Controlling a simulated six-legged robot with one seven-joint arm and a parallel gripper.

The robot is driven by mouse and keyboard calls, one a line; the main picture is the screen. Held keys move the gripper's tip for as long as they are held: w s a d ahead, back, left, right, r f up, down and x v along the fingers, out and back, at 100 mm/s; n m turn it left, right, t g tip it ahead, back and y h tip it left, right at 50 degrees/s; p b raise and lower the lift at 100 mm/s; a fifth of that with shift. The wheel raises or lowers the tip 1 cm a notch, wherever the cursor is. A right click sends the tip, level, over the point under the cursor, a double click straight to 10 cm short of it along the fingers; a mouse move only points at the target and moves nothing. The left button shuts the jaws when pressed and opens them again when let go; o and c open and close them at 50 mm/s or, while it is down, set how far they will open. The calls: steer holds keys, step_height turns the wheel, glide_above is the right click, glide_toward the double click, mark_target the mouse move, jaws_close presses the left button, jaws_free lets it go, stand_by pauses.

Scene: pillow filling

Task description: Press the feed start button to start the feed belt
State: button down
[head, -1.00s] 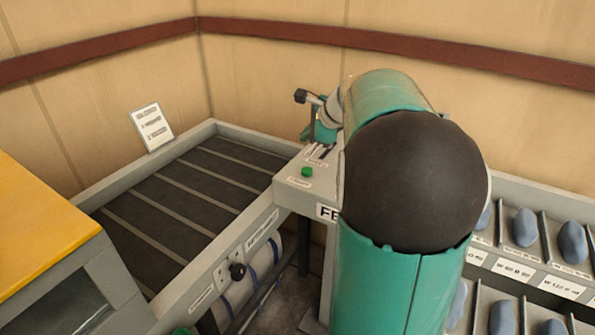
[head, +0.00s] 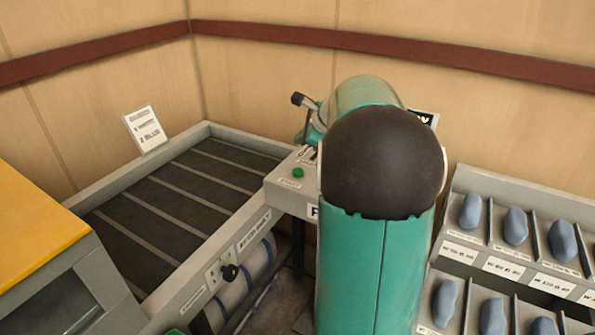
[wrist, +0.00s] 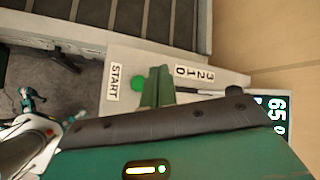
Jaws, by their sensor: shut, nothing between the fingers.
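The green start button (head: 297,172) sits on top of the grey control panel (head: 285,190) at the belt's right end. In the wrist view the button (wrist: 138,83) lies between a START label (wrist: 115,82) and my gripper (wrist: 157,82). My gripper's green fingers are shut and empty, just right of the button and partly over its edge in the picture. I cannot tell their height above it or whether they touch. The feed belt (head: 170,205), dark with pale slats, lies left of the panel. My arm hides the gripper's fingertips in the head view.
A 3-2-1-0 scale (wrist: 195,73) is marked beside the button. A lit display (wrist: 275,112) stands at the panel's end. Racks of blue-grey pieces (head: 515,225) stand at right. A yellow-topped machine (head: 35,215) is at left. A black knob (head: 230,272) sticks out from the belt's front.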

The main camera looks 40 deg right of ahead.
mark_target(301, 172)
steer(key=shift+f, duration=3.7)
steer(key=shift+f, duration=0.4)
steer(key=shift+f, duration=0.5)
steer(key=shift+r, duration=0.9)
steer(key=shift+r, duration=0.1)
steer(key=shift+r, duration=2.45)
steer(key=shift+a, duration=0.15)
